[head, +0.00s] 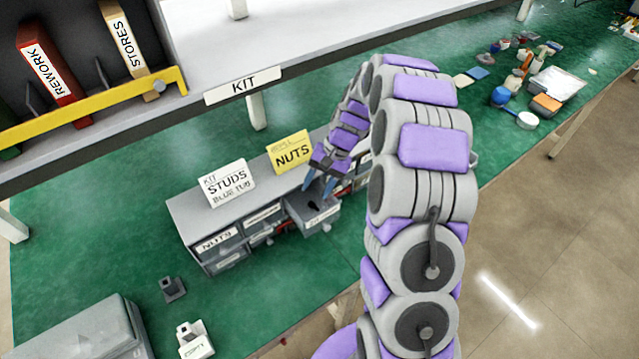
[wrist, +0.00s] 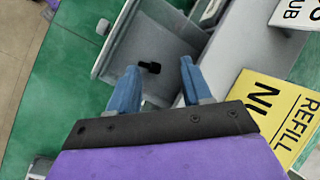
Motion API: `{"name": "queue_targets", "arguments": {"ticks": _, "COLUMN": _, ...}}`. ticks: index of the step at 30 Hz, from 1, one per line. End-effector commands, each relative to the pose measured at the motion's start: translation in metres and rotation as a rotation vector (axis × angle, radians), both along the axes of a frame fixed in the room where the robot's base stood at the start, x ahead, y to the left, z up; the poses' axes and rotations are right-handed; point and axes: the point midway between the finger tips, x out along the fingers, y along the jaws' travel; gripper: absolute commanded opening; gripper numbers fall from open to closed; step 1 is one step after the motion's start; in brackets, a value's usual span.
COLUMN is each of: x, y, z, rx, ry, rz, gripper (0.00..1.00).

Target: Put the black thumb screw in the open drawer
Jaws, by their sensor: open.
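The black thumb screw (wrist: 149,67) lies inside the open grey drawer (wrist: 172,38), on its floor, in the wrist view. In the head view the open drawer (head: 321,219) sticks out from the small drawer cabinet, and the screw shows as a small dark spot (head: 311,205) inside it. My gripper (head: 319,184) is just above the drawer. Its two blue fingers (wrist: 159,66) are apart, with nothing held between them. The screw appears between the fingertips in the wrist view, nearer the left one, and is not gripped.
The grey drawer cabinet (head: 185,217) carries a white STUDS sign (head: 227,184) and a yellow NUTS sign (head: 289,152). A shelf (head: 300,55) with a KIT label overhangs the green bench. Clutter (head: 525,80) lies at the far right. Green bench in front of the cabinet is mostly clear.

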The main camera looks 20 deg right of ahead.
Motion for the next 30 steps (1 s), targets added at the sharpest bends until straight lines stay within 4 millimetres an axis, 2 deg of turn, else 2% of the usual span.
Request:
{"name": "queue_targets", "arguments": {"ticks": 7, "x": 0.0, "y": -0.003, "z": 0.002, "rx": 0.002, "ry": 0.0, "rz": 0.0, "gripper": 0.49}}
{"name": "queue_targets", "arguments": {"ticks": 11, "x": 0.003, "y": -0.01, "z": 0.014, "rx": 0.003, "ry": -0.003, "rz": -0.001, "gripper": 0.49}}
{"name": "queue_targets", "arguments": {"ticks": 24, "x": 0.018, "y": -0.05, "z": 0.098, "rx": 0.0, "ry": -0.003, "rz": 0.0, "gripper": 0.49}}
{"name": "queue_targets", "arguments": {"ticks": 30, "x": 0.023, "y": -0.067, "z": 0.131, "rx": -0.001, "ry": -0.002, "rz": -0.001, "gripper": 0.49}}
